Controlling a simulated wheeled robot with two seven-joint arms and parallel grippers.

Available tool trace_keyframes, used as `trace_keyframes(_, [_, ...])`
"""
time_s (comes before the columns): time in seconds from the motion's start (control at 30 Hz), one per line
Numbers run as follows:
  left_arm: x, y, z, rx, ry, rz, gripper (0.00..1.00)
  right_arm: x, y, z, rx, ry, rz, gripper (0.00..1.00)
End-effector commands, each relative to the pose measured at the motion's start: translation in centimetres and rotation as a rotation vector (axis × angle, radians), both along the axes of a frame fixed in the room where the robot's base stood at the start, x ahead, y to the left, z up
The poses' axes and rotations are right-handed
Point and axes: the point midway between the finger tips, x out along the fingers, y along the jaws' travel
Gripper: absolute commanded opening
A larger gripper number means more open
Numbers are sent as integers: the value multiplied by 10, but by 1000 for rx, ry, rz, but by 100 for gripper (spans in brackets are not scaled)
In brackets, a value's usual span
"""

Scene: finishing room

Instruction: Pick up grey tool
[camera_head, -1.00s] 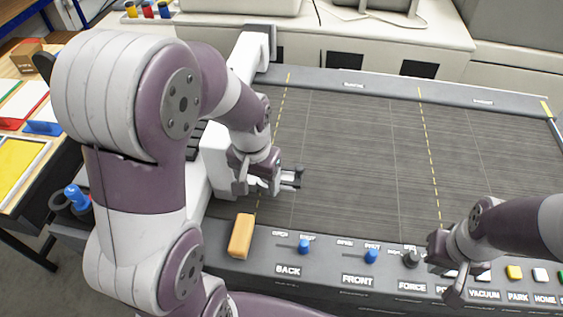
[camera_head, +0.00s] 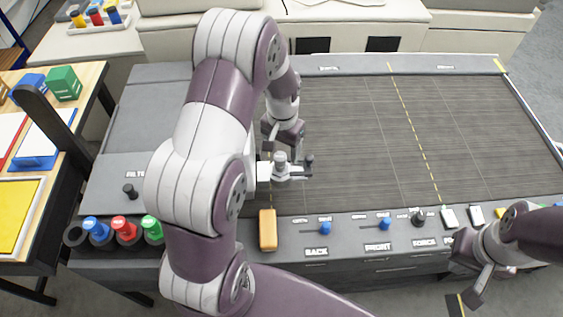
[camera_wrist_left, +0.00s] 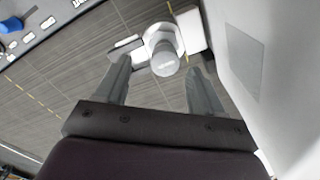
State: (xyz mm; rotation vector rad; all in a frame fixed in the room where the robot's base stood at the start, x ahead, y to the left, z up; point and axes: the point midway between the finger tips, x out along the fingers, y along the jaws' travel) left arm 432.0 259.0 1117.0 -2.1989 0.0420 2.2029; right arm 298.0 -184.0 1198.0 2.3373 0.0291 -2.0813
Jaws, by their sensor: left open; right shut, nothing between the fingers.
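The grey tool (camera_head: 281,160) is a short round-topped cylinder standing upright in a white and grey carriage (camera_head: 290,173) at the left side of the grey machine bed. In the left wrist view the grey tool (camera_wrist_left: 165,60) shows from above, with a small label on its cap. My left gripper (camera_head: 284,140) is open above and just behind it.
Blue (camera_head: 97,229), red (camera_head: 126,231) and green (camera_head: 151,229) capped tools stand in holders at the front left. An orange block (camera_head: 267,230) lies on the front panel beside blue knobs. A wooden table (camera_head: 85,95) stands left. The machine bed (camera_head: 350,140) is clear.

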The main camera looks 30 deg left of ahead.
Motion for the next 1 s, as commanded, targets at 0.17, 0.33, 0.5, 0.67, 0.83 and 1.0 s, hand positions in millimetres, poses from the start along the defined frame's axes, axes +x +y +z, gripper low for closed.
trace_keyframes(0.17, [3,5,-29,-1,5,1,68,0,0,24,0,-1,0,0])
trace_keyframes(0.33, [3,5,-42,0,0,1,68,0,0,24,0,0,0,0])
trace_keyframes(0.5, [3,5,-42,0,0,0,55,0,0,23,0,0,0,0])
trace_keyframes(0.67, [3,5,-42,0,0,0,8,0,0,23,0,0,0,0])
trace_keyframes(0.83, [3,5,-42,0,0,0,8,0,0,23,0,-1,0,0])
trace_keyframes(1.0, [5,5,-32,1,-4,0,8,0,0,16,0,-1,0,0])
